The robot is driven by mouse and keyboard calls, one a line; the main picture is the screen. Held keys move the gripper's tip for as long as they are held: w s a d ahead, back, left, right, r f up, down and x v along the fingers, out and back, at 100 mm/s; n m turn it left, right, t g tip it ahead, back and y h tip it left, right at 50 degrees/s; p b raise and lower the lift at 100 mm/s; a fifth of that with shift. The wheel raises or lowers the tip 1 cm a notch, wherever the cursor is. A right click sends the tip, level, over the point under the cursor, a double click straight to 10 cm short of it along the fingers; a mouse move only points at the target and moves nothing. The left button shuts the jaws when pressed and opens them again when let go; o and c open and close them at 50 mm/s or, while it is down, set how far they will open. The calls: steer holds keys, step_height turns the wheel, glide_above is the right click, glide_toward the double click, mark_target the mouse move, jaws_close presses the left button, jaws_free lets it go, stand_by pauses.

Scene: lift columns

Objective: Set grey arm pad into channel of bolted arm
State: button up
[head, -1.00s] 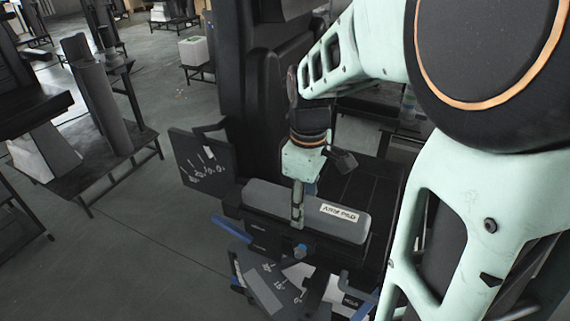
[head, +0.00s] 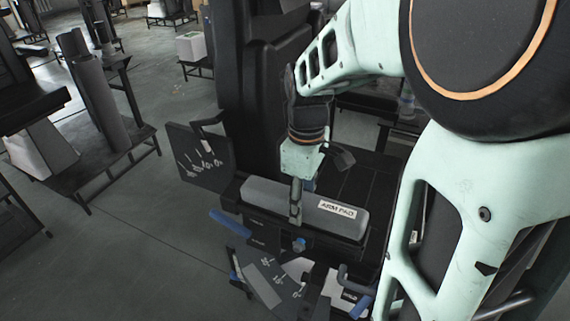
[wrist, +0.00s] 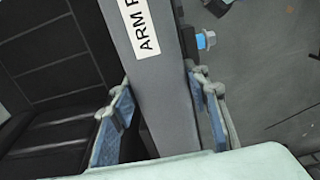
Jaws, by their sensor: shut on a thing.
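The grey arm pad (head: 268,194), a long bar with a white "ARM PAD" label, lies lengthwise at the black channel of the bolted arm (head: 268,232). In the head view it appears level and low in the channel; whether it rests on the bottom is hidden. My gripper (head: 296,208) comes down over the pad's middle from above. In the wrist view my gripper's blue-padded fingers (wrist: 163,125) are shut on both sides of the pad (wrist: 165,90). A blue-tipped bolt or knob (wrist: 206,40) shows beside the pad.
A black seat (head: 350,190) lies behind the channel. A dark panel with scale marks (head: 200,158) stands at the left. Blue-gripped handles (head: 229,223) and a lower angle-marked plate (head: 272,284) are in front. Open floor (head: 130,255) lies to the left.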

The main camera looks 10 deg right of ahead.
steer(key=shift+f, duration=0.1)
stand_by(0.3)
steer(key=shift+f, duration=0.25)
stand_by(0.3)
steer(key=o, duration=1.6)
steer(key=shift+o, duration=0.8)
steer(key=shift+f, duration=0.1)
steer(key=o, duration=0.4)
steer(key=shift+c, duration=0.2)
steer(key=shift+r, duration=0.25)
steer(key=shift+r+p, duration=0.6)
steer(key=shift+r, duration=0.2)
